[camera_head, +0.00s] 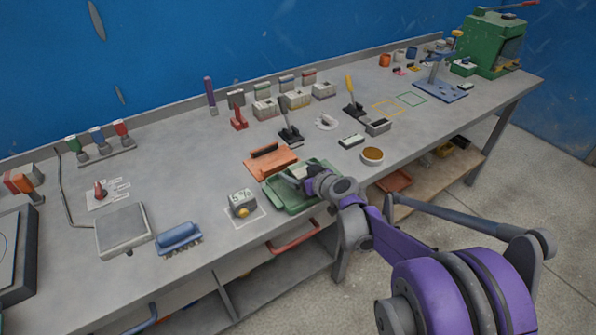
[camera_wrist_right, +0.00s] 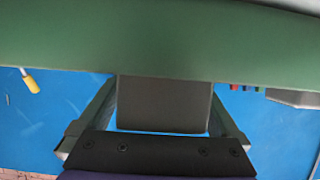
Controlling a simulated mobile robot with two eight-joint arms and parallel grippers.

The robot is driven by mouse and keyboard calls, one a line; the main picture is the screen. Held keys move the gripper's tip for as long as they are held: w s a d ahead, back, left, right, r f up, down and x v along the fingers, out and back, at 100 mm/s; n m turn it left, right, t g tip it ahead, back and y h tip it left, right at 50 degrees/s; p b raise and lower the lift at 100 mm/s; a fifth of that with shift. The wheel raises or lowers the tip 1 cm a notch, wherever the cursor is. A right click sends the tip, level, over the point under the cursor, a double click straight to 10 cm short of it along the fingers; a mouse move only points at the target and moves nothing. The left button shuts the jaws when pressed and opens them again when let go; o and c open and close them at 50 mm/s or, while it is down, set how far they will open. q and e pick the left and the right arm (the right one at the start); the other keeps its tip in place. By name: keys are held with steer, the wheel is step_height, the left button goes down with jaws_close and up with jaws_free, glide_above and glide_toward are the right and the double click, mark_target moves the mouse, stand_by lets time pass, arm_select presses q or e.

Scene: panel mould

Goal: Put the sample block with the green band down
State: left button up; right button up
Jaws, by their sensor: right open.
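My right gripper (camera_head: 297,175) is over the green tray (camera_head: 292,205) near the table's front edge, with its jaws open. A pale piece shows by the fingers in the tray; I cannot tell whether it is the sample block with the green band. In the right wrist view a plain grey block-like shape (camera_wrist_right: 164,105) lies between the two fingers, under a wide green surface (camera_wrist_right: 150,38). No clear band shows on the grey shape, and contact with the fingers cannot be told. My left gripper is not in view.
An orange mould-like piece (camera_head: 268,163) lies just behind the green tray. A block marked with a percent sign (camera_head: 242,202) stands to its left and a round brown-filled dish (camera_head: 372,156) to its right. A blue brush (camera_head: 178,238) lies further left. Bare table lies right of the dish.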

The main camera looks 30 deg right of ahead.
steer(key=shift+r, duration=0.2)
steer(key=a+p+v, duration=0.1)
steer(key=p+v, duration=0.1)
steer(key=v, duration=1)
steer(key=s+a+f+g+y, duration=0.1)
steer(key=s+a+f+g, duration=0.1)
steer(key=s+a, duration=0.3)
steer(key=s+a+f+g+y, duration=0.1)
steer(key=s+a+f+g, duration=0.15)
steer(key=a, duration=0.35)
steer(key=s+a+f+g+h, duration=0.1)
steer(key=s+f+g, duration=0.1)
steer(key=s, duration=0.4)
steer(key=s+a+f+g+h, duration=0.2)
steer(key=s+f, duration=0.2)
steer(key=s, duration=0.3)
steer(key=shift+s+a+m, duration=0.25)
steer(key=shift+a+m, duration=0.05)
steer(key=shift+m, duration=0.1)
step_height(320, 180, up, 6)
steer(key=w+p, duration=0.1)
steer(key=p, duration=0.4)
